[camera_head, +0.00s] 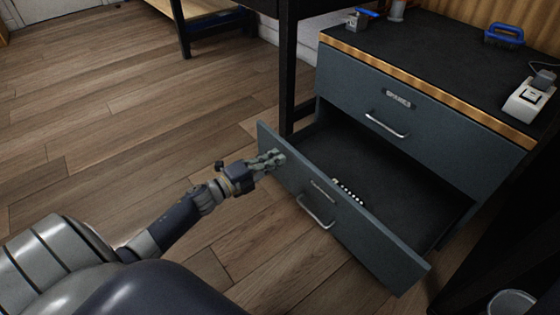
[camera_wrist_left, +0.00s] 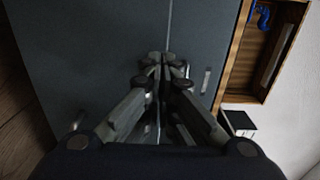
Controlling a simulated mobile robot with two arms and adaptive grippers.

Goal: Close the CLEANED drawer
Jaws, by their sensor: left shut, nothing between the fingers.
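The lower drawer (camera_head: 345,222) of a blue-grey cabinet stands pulled far out, with a metal handle (camera_head: 315,212) and a small label plate (camera_head: 322,190) on its front. The label's words are too small to read. My left gripper (camera_head: 272,160) is shut and empty at the upper left part of the drawer's front, close to it or touching; I cannot tell which. In the left wrist view its shut fingers (camera_wrist_left: 160,62) point at a blue-grey panel (camera_wrist_left: 90,50). My right gripper is not in view.
A small row of light pieces (camera_head: 348,192) lies in the open drawer. The upper drawer (camera_head: 400,110) is shut. A blue-handled item (camera_head: 503,35) and a white device (camera_head: 528,99) stand on the cabinet's top. A dark post (camera_head: 288,70) stands left of the cabinet. Wooden floor at left is clear.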

